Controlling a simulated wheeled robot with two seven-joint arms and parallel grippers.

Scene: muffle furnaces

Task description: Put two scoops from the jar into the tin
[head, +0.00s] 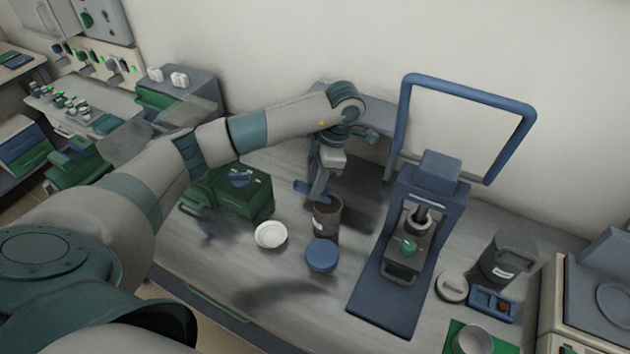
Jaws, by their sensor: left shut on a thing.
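An open dark jar (327,222) with brown contents stands at the middle of the bench. My left gripper (318,190) points down just above and behind the jar's mouth. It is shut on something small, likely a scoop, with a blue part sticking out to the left. The scoop's bowl cannot be made out, so I cannot tell whether it is loaded or inside the jar. A grey open cup (472,341) on a green mat at the front right may be the tin; I cannot be sure. My right gripper is not in view.
A blue lid (321,255) and a white dish (270,235) lie near the jar. A blue press stand (430,190) with a tall frame rises to the right. Beyond it are a labelled dark canister (505,258), a round lid (452,286) and a blue tray (480,302).

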